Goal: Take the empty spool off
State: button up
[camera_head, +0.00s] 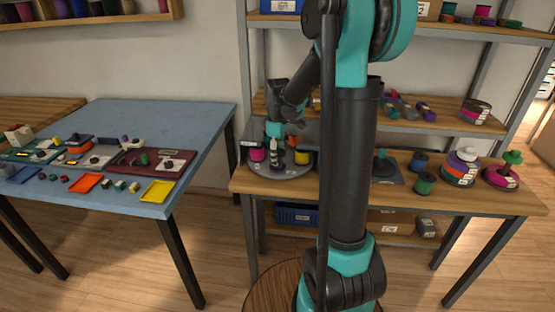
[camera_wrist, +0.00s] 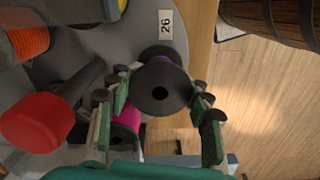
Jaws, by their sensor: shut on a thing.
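In the head view my gripper (camera_head: 277,138) is over the braider plate (camera_head: 283,171) on the workbench. I cannot tell whether the spool still touches its seat.
A magenta spool (camera_wrist: 126,132) is close beside my left finger. A red knob (camera_wrist: 38,122) and an orange spool (camera_wrist: 28,42) are further left. A wooden barrel (camera_wrist: 280,18) stands beyond the bench edge. Several spools and a blue table (camera_head: 170,125) are in the head view.

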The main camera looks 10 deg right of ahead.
jog(key=shift+r, duration=2.35)
